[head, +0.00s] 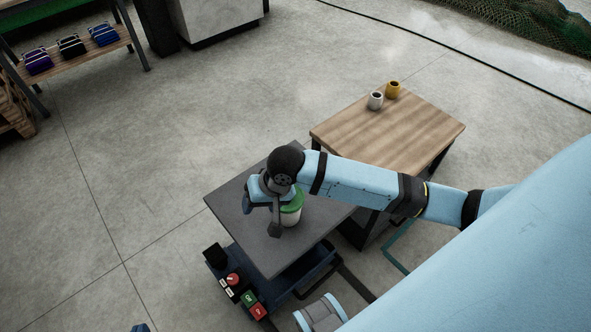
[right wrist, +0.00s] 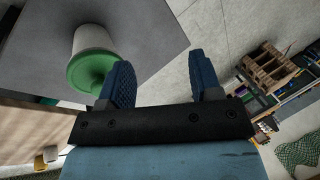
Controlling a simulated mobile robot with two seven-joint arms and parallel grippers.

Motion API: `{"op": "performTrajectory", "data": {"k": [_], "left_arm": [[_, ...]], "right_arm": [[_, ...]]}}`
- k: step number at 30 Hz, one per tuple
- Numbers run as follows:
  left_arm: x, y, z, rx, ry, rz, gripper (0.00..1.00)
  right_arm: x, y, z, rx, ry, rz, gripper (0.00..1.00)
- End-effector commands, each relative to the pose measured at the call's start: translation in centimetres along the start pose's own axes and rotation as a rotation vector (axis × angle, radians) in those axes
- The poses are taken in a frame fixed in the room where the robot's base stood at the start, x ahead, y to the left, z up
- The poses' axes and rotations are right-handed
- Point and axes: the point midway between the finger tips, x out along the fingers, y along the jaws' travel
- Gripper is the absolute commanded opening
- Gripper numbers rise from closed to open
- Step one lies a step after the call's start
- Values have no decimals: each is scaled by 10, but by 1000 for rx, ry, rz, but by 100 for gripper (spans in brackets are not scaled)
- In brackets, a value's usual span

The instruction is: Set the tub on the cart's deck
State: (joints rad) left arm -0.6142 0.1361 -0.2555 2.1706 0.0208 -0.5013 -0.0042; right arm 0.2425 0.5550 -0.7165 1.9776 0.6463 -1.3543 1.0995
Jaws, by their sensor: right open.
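The tub (head: 292,216) is white with a green lid and stands upright on the dark grey deck (head: 240,225) of the cart (head: 290,277). In the right wrist view the tub (right wrist: 91,42) is left of the fingers, its base on the deck (right wrist: 150,25). My right gripper (head: 262,218) is over the deck beside the tub, partly covering it in the head view. In the right wrist view the gripper (right wrist: 160,60) is open, with nothing between its fingers. One finger is close to the lid; I cannot tell whether they touch. My left gripper is not clearly seen.
A wooden table (head: 405,130) beside the cart holds a grey mug (head: 375,101) and a yellow mug (head: 393,90). The cart has a control panel with buttons (head: 250,300). A shelf with bundles (head: 72,45) stands far left. The floor left of the cart is clear.

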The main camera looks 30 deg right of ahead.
Motion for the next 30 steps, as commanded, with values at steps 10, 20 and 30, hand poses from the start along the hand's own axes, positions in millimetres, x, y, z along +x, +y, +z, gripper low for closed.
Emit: {"op": "performTrajectory", "data": {"k": [10,20,30], "left_arm": [[0,1,-1,-1,2,2,0],[0,1,-2,-1,2,2,0],[0,0,-2,-1,2,1,0]], "right_arm": [[16,-12,69,-327,375,-265,59],[-8,42,108,-576,716,-87,59],[-15,54,114,-635,765,-26,59]]}}
